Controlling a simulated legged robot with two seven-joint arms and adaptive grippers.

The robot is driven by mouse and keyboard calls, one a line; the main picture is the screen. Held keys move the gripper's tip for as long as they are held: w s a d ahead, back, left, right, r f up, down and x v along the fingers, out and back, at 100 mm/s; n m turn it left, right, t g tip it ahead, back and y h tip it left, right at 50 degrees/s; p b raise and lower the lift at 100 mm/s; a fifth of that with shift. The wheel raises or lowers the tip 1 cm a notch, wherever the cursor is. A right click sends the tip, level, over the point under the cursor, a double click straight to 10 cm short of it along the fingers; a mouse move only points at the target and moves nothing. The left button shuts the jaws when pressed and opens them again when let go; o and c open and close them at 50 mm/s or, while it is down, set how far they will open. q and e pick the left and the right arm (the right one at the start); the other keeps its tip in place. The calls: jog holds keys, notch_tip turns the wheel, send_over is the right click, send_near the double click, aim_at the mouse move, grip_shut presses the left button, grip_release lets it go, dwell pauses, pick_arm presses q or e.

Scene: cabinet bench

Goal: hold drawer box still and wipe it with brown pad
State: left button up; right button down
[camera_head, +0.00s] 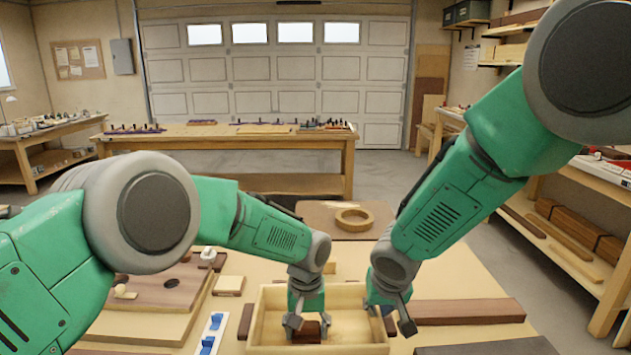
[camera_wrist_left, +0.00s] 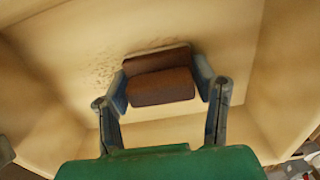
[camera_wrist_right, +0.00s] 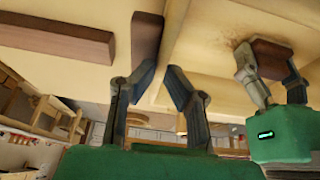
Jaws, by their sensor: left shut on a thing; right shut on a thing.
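The drawer box (camera_head: 262,318) is a pale open wooden box on the bench, its near part cut off by the picture's lower edge. My left gripper (camera_head: 307,326) is inside it, shut on the brown pad (camera_head: 306,338). In the left wrist view the pad (camera_wrist_left: 162,88) lies between the fingertips at the box floor, touching or just above it. A dark speckled smudge (camera_wrist_left: 100,72) marks the floor beside the pad. My right gripper (camera_head: 389,318) is shut on the box's right wall, one finger inside and one outside; the wall (camera_wrist_right: 174,30) shows between its fingers.
A dark wood bar (camera_head: 468,311) lies right of the box. Blue clamps on a white strip (camera_head: 210,336) and a board (camera_head: 150,290) lie left. A wooden ring (camera_head: 354,219) rests on a brown surface beyond the box. Another bench (camera_head: 240,143) stands behind.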

aim_at(333, 341)
pick_arm(q)
jog(key=shift+s+d, duration=0.1)
jog(key=shift+d, duration=2.8)
jog(key=shift+s+a, duration=0.1)
jog(key=shift+s, duration=0.15)
jog(key=shift+a+f, duration=0.1)
jog(key=shift+a, duration=1.8)
jog(key=shift+a, duration=1.8)
jog(key=shift+d, duration=0.15)
